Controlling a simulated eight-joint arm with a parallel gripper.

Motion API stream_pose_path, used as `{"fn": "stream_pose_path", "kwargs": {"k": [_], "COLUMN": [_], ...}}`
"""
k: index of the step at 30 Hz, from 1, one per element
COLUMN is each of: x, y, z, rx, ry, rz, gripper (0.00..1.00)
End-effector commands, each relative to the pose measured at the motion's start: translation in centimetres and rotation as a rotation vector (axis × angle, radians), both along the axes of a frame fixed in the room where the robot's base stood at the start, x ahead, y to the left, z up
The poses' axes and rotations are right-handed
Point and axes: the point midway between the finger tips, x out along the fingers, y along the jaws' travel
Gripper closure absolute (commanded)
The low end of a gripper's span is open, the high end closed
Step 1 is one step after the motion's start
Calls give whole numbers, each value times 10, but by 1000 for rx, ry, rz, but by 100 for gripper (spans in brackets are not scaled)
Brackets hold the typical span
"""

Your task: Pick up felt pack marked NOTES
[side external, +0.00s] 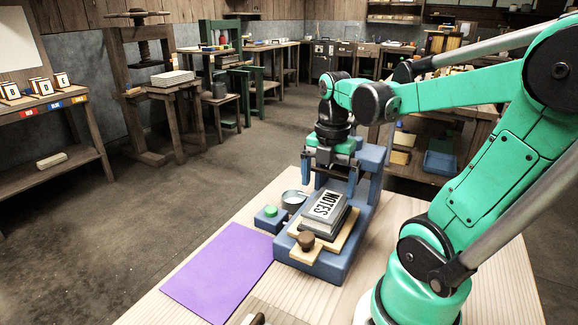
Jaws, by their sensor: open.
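The felt pack marked NOTES (325,205) is a grey block with a white top that bears the black word NOTES. It lies on a light wooden board (346,238) on a blue press-like base (330,265). My gripper (330,185) is open, pointing down, above and just behind the pack in the side external view. Its fingers look apart from the pack and nothing shows between them. The exact gap to the pack is hard to judge from this angle.
A round brown knob (306,241) stands at the board's front. A blue box with a green button (270,214) and a round metal dish (294,199) are to the left. A purple sheet (217,277) lies flat on the table. A blue upright frame (371,170) stands behind the pack.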

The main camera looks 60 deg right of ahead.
Motion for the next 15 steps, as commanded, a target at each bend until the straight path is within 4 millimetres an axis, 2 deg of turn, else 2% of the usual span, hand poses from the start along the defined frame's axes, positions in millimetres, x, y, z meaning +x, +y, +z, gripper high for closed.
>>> {"fn": "stream_pose_path", "kwargs": {"k": [15], "x": [0], "y": [-1], "z": [-47], "rx": [1], "ry": [2], "rz": [13], "gripper": [0]}}
